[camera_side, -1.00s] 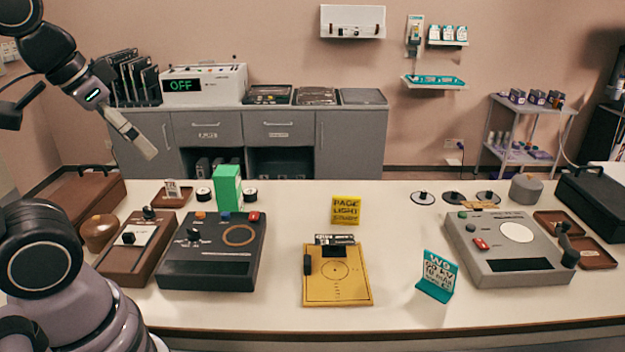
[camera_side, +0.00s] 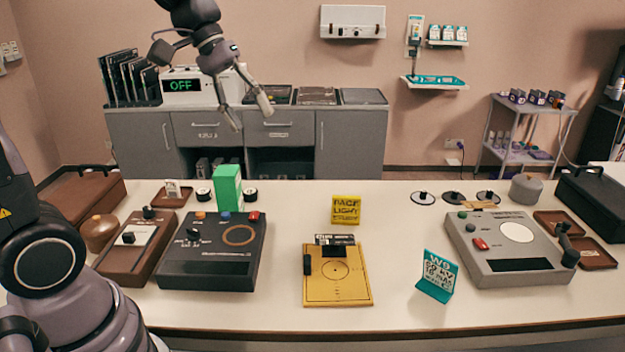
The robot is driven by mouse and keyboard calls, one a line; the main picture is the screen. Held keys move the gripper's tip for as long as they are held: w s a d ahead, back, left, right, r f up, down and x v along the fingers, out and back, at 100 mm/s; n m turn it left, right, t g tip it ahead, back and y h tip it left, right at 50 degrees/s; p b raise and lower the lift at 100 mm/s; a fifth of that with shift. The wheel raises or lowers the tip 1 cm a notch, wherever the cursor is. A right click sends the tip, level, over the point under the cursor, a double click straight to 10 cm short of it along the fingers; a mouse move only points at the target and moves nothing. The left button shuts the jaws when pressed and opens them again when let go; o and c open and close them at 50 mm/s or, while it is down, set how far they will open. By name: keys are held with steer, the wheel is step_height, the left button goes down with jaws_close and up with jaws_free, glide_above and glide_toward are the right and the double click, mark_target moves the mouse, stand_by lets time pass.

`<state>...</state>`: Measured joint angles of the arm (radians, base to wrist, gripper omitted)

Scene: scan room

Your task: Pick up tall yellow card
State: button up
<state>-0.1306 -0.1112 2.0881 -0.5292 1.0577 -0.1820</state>
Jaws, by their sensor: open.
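The tall yellow card (camera_side: 346,210) stands upright near the middle of the table, with dark hand-lettered words on its face. It stands just behind a yellow clipboard-like board (camera_side: 340,285) that lies flat and bears a circle mark and dark clips. My gripper (camera_side: 250,115) is open and empty, in the air above the back of the table. It is up and to the left of the card and well apart from it. Its two fingers point down and show apart against the grey cabinet.
A green block (camera_side: 228,187) and a dark control box (camera_side: 210,262) stand left of the card. A teal sign (camera_side: 437,275) and a grey control box (camera_side: 515,250) stand to the right. The tabletop beside the card is clear.

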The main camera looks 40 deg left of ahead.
steer(key=w+f+n+h, duration=0.2)
steer(key=w+n, duration=0.1)
steer(key=w, duration=0.4)
steer(key=w+f+n+h, duration=0.2)
steer(key=w+f, duration=0.1)
steer(key=w, duration=0.4)
steer(key=n+t+h, duration=0.5)
steer(key=n+t, duration=0.3)
steer(key=n, duration=0.6)
glide_above(347, 197)
steer(key=v, duration=0.5)
step_height(347, 197, down, 22)
steer(key=shift+t, duration=0.4)
step_height(347, 197, down, 8)
steer(key=shift+r, duration=0.15)
steer(key=shift+s+f, duration=0.1)
steer(key=shift+f, duration=0.4)
steer(key=x, duration=0.5)
steer(key=shift+r, duration=0.15)
jaws_close()
